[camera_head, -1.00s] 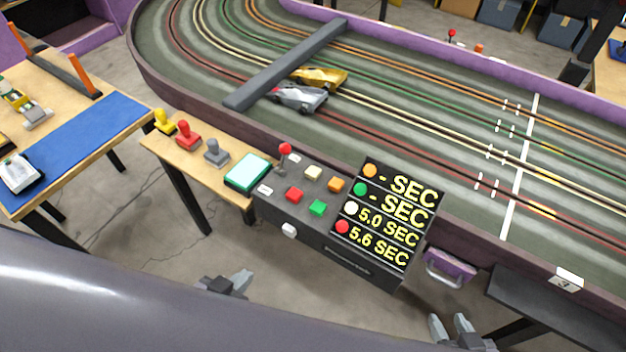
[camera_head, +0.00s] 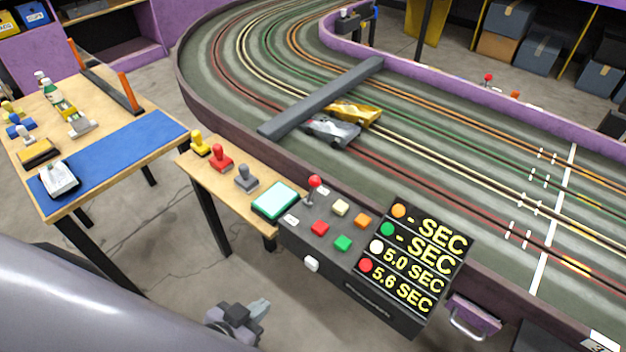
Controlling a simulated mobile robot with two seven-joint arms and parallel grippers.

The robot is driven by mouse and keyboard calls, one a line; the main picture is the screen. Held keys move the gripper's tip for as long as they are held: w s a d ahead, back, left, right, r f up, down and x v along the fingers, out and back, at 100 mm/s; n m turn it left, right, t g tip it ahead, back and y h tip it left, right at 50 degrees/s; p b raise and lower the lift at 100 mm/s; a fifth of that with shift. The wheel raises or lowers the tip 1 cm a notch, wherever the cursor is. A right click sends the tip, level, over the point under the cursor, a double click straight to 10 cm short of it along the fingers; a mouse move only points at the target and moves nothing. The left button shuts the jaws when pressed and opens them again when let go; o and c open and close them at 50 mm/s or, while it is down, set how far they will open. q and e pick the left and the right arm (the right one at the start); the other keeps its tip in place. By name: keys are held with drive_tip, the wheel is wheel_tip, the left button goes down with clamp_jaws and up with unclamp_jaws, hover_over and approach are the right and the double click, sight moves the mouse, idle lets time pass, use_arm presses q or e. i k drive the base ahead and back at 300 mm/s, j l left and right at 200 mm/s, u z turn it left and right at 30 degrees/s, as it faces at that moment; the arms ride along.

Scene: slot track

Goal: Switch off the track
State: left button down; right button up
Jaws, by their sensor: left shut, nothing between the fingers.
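The slot track (camera_head: 225,90) curves across the back and right. Its black control box (camera_head: 295,237) stands at the near edge. On it are a red-knobbed lever (camera_head: 315,182), a white button (camera_head: 341,208), an orange button (camera_head: 363,221), a red button (camera_head: 320,228) and a green button (camera_head: 343,243). A white knob (camera_head: 311,264) is on its front side. The display (camera_head: 416,258) reads 5.0 SEC and 5.6 SEC on its lower rows. My left gripper (camera_head: 262,306) is shut and empty, below and left of the box, apart from it. My right gripper is not in view.
A small wooden table (camera_head: 212,172) left of the box bears yellow, red and grey controllers and a teal-screened pad (camera_head: 276,200). A silver car (camera_head: 331,131) and a gold car (camera_head: 356,113) are by the grey bridge (camera_head: 325,95). A work table (camera_head: 110,120) stands far left.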

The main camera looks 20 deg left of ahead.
sight(314, 181)
drive_tip(key=k, duration=0.65)
drive_tip(key=z, duration=1.7)
drive_tip(key=k+j, duration=0.1)
drive_tip(key=j, duration=0.4)
drive_tip(key=k+j, duration=0.1)
drive_tip(key=j, duration=0.35)
drive_tip(key=k+j, duration=0.15)
drive_tip(key=j, duration=0.35)
drive_tip(key=k+j, duration=0.1)
drive_tip(key=j, duration=0.35)
drive_tip(key=k+j, duration=0.1)
drive_tip(key=j, duration=0.4)
